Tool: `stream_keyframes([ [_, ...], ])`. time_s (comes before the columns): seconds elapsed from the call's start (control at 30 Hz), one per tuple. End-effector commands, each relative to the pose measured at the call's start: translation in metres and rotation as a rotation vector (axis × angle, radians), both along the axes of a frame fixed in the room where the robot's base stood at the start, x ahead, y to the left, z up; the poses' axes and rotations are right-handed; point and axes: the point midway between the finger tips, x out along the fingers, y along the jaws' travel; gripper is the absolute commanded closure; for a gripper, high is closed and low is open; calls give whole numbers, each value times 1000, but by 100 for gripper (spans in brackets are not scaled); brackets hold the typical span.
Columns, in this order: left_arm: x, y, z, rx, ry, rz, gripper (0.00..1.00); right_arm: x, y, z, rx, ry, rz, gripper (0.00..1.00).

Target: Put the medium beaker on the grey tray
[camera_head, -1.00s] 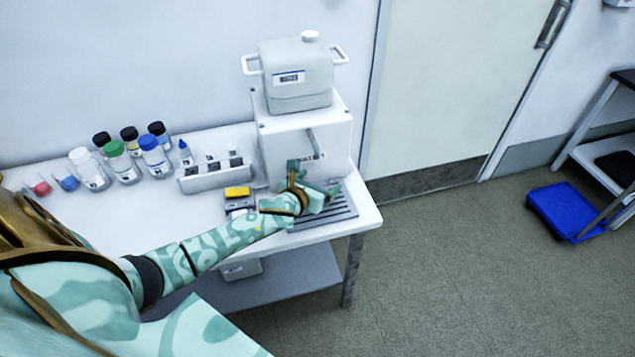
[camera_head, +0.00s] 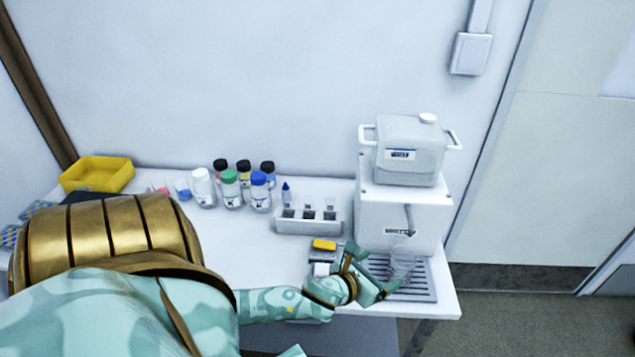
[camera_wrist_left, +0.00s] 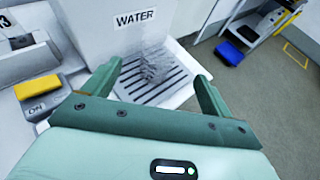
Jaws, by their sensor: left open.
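A clear glass beaker (camera_head: 403,264), faint against the white, stands upright on the slotted grey tray (camera_head: 420,291) in front of the white water dispenser. It also shows in the left wrist view (camera_wrist_left: 152,66), on the slats of the tray (camera_wrist_left: 168,91). My left gripper (camera_head: 377,271) is open at the tray's left side. In the left wrist view its two fingers (camera_wrist_left: 158,72) are spread wide and empty, with the beaker ahead and no visible contact. I cannot tell the beaker's size from its faint outline. My right gripper is not in view.
The water dispenser (camera_head: 400,220) carries a white canister (camera_head: 408,160). Left of the tray is a small device with a yellow top (camera_head: 324,245). A white rack (camera_head: 308,227) and several capped bottles (camera_head: 230,190) stand behind. A yellow bin (camera_head: 97,174) is at far left.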

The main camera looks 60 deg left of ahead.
Motion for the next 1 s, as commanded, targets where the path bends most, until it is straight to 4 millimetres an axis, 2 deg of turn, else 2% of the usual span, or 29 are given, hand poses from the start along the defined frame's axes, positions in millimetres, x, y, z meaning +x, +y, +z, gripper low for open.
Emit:
stream_keyframes([
  [0.17, 0, -2, -1, -19, 0, 4, 15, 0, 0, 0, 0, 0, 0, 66],
  [0.27, -2, -15, -2, -180, -6, 44, 15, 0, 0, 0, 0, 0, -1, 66],
  [0.37, -5, -39, -2, -499, -11, 127, 15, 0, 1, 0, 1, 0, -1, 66],
  [0.47, -9, -66, -5, -903, -2, 246, 15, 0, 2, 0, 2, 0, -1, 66],
  [0.57, -18, -84, -26, -1294, 45, 416, 15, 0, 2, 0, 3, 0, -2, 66],
  [0.63, -35, -87, -73, -1510, 111, 607, 15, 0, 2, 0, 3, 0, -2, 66],
  [0.77, -85, -75, -164, -1643, 209, 928, 15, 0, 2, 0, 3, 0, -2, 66],
  [0.8, -107, -72, -193, -1670, 234, 1039, 15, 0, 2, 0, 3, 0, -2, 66],
  [0.87, -147, -68, -236, -1705, 266, 1225, 15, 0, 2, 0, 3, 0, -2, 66],
  [0.9, -179, -67, -263, -1723, 280, 1360, 15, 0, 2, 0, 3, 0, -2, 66],
  [0.97, -230, -66, -298, -1735, 288, 1568, 15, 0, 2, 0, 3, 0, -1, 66],
  [1.0, -265, -67, -317, -1735, 285, 1702, 15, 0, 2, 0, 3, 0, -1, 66],
])
